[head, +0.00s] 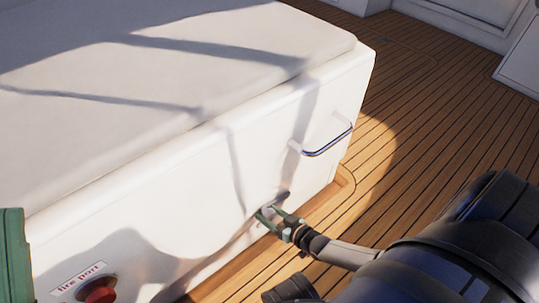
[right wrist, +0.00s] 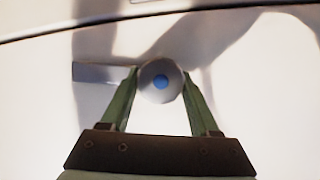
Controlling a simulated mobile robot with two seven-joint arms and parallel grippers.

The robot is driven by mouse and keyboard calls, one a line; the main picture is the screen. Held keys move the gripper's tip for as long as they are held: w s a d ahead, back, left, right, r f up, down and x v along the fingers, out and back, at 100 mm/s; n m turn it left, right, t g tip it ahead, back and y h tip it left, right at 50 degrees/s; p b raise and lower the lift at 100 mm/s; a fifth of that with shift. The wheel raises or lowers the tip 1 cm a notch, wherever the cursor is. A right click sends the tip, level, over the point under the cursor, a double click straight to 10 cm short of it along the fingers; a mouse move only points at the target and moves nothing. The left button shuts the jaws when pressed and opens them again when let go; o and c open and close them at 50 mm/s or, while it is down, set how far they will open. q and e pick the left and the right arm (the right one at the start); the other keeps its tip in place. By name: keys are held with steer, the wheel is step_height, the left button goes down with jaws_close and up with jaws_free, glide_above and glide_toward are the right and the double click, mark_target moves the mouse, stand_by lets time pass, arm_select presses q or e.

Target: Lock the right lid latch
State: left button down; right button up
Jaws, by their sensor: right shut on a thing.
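The right lid latch (right wrist: 173,72) shows in the right wrist view as a round pale knob with a blue centre and a flat lever pointing left. In the head view the latch (head: 282,197) sits low on the front of the white hatch box (head: 230,160), partly hidden by my gripper. My right gripper (head: 268,215) is shut on the latch knob. In the right wrist view its two green fingers (right wrist: 159,92) press the knob from both sides. The lid (head: 150,55) lies down on the box. My left gripper is not in view.
A metal grab handle (head: 328,142) sticks out of the box, above and right of the latch. A red button (head: 100,291) under a "fire port" label is at the lower left. A green object (head: 15,260) stands at the left edge. Open wooden deck (head: 400,140) lies right.

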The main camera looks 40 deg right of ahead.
steer(key=shift+w+d+m+y, duration=0.1)
steer(key=shift+m+y, duration=0.9)
steer(key=shift+m, duration=0.5)
steer(key=o, duration=1.3)
steer(key=shift+o, duration=0.2)
steer(key=p+v, duration=0.5)
steer(key=v, duration=0.7)
steer(key=shift+s, duration=0.35)
steer(key=shift+f, duration=0.1)
